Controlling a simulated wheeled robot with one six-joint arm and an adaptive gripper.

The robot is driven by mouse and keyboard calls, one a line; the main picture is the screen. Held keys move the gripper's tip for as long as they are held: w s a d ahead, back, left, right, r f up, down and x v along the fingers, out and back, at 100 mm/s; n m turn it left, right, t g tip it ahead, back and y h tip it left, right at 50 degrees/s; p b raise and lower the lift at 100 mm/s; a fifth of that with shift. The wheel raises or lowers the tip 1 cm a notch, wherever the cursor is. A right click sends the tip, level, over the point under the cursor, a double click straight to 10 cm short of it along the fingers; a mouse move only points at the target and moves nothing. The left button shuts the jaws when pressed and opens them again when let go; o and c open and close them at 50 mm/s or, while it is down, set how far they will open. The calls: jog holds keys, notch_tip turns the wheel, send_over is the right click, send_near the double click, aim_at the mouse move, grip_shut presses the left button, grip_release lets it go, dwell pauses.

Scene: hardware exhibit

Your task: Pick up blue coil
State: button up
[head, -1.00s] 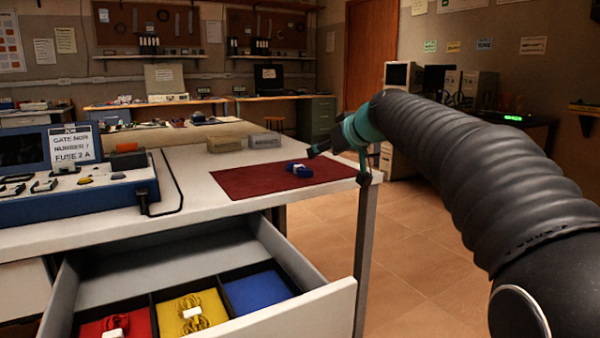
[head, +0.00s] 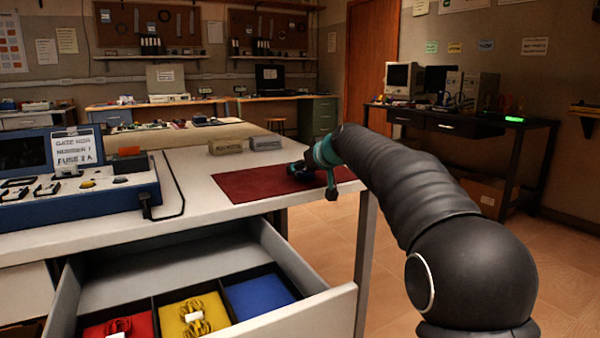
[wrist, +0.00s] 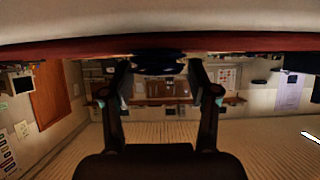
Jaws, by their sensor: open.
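The blue coil lies on the dark red mat (head: 245,185) near the right end of the workbench. In the head view my gripper (head: 298,170) is low over the mat and hides most of the coil. In the wrist view, which is upside down, the coil is a dark, shadowed shape (wrist: 158,57) against the red mat edge, at the level of the fingertips. My gripper (wrist: 160,75) is open, with one finger to each side of the coil in that picture. I cannot tell whether the fingers touch it.
The open drawer (head: 345,303) below holds a red compartment with a red coil (head: 117,327), a yellow one with a yellow coil (head: 195,320), and a bare blue one (head: 258,294). A blue test console (head: 100,192) stands left; two small boxes (head: 245,145) stand behind the mat.

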jog(key=shift+w+a+f, duration=0.25)
jog(key=shift+w, duration=0.15)
grip_shut()
